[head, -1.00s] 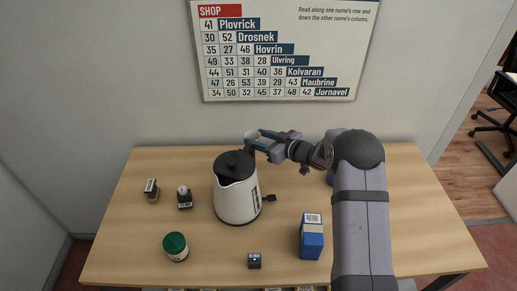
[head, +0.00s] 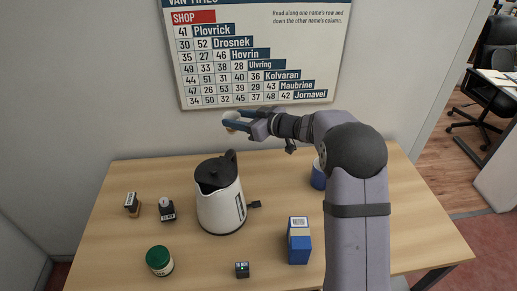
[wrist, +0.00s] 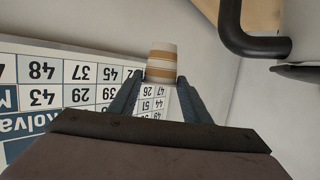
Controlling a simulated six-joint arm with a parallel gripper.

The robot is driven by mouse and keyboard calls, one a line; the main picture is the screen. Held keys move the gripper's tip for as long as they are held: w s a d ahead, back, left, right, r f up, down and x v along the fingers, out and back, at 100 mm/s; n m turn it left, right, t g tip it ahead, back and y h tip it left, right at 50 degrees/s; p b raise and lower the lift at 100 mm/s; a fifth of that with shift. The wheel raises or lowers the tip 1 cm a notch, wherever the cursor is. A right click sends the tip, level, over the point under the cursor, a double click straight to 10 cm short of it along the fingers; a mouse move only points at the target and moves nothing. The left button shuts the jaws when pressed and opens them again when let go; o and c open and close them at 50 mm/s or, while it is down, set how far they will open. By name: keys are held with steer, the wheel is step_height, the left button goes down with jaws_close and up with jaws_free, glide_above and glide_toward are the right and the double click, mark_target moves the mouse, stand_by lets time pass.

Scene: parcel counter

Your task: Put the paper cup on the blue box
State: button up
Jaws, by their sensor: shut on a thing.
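The paper cup, white with tan bands, is between my gripper's fingers in the wrist view (wrist: 161,62). In the head view only a small pale part of the cup (head: 229,115) shows at the fingertips. My gripper (head: 236,122) is shut on it, held up in front of the wall, above and behind the kettle. The blue box (head: 299,250) stands upright on the table at the front right, with a tan band and a white label on top. Nothing is on it. The gripper is well to the left of and beyond the box.
A white kettle (head: 219,207) with a dark lid stands mid-table, between gripper and box. A green-lidded jar (head: 159,261), a small dark box (head: 242,269), stamps (head: 167,210) and a blue object (head: 318,176) partly behind my arm also stand there. A poster (head: 250,60) hangs on the wall.

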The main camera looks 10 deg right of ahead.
steer(key=shift+d, duration=0.15)
steer(key=d+r+m+t+h+p, duration=0.1)
steer(key=d+r+m+h, duration=0.15)
steer(key=d, duration=0.85)
steer(key=d+r+m+t+h, duration=0.2)
steer(key=d+r, duration=0.2)
steer(key=d, duration=0.7)
steer(key=s+d+f+m+h+p, duration=0.1)
steer(key=s+d+f+m+h, duration=0.1)
steer(key=s+d, duration=1.1)
steer(key=n+g+y, duration=0.8)
steer(key=n+y, duration=0.2)
steer(key=n, duration=0.1)
glide_above(298, 240)
steer(key=w+d, duration=0.1)
steer(key=d, duration=0.3)
step_height(298, 240, down, 3)
steer(key=shift+w+a+f+p, duration=0.1)
steer(key=shift+f+p, duration=0.35)
steer(key=shift+f, duration=2)
steer(key=shift+w+a+f+p, duration=0.1)
steer(key=shift+f+p, duration=0.3)
steer(key=shift+f, duration=2)
